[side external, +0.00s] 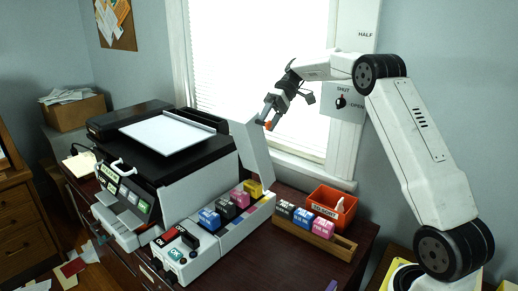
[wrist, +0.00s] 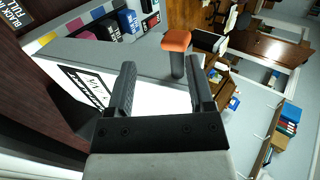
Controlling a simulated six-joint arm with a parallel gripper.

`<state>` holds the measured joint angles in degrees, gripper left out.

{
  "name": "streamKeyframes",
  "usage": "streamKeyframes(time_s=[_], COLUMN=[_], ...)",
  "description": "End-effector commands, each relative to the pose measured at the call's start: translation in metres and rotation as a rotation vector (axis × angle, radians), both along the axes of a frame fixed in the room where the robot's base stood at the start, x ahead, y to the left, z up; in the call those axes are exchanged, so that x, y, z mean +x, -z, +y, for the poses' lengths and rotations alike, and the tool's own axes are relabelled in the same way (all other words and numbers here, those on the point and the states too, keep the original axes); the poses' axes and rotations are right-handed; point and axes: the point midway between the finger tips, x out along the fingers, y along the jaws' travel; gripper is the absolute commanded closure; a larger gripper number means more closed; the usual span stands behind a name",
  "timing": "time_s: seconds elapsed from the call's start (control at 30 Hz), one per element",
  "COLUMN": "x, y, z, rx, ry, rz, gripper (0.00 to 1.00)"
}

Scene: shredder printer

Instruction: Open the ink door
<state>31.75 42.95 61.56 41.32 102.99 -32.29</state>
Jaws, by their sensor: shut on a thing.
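The ink door (side external: 252,150) is a pale grey panel on the right part of the printer. It stands raised, nearly upright, with the ink bay (side external: 217,233) uncovered below. My gripper (side external: 268,118) is at the door's upper end, with orange showing at its fingertips. In the wrist view, an orange-capped handle (wrist: 177,42) with a dark stem rises beside the right finger. My gripper (wrist: 161,75) is shut on this handle, though the exact contact is hard to see. Several coloured ink cartridges (side external: 209,219) sit in the bay.
A wooden rack (side external: 310,242) with several cartridges and an orange bin (side external: 331,204) stand right of the printer. A window (side external: 255,60) and wall are behind. The scanner top with white paper (side external: 165,133) lies left of the door.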

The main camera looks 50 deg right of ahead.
Motion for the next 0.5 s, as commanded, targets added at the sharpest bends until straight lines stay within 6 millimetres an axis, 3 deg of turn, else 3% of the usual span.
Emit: streamKeyframes(time_s=[0.5], x=[0.0], y=[0.027], z=[0.065], rx=[-0.001], ry=[-0.001], rz=[0.0], gripper=[0.45])
